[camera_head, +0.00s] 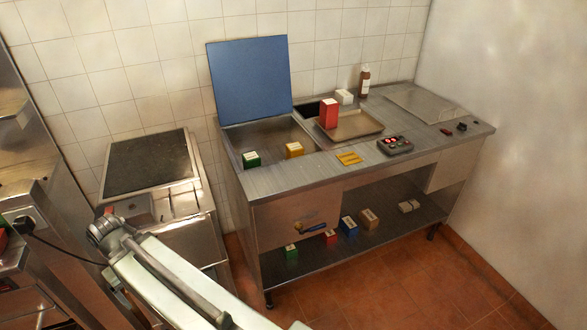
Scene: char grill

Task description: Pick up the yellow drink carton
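The yellow drink carton (294,150) is a small yellow box with a pale top. It sits by the front edge of the open basin (262,133) at the left of the steel counter; whether it stands in the basin or on its rim is hard to tell. My arm (175,285) crosses the lower left of the view, well apart from the carton. No fingertips of my gripper show.
A green carton (251,160) is left of the yellow one, and a red carton (328,113) stands on a tray (368,124) to the right. A blue panel (250,78) stands upright behind. A grill (148,162) is at left. Brown floor (400,285) is clear in front.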

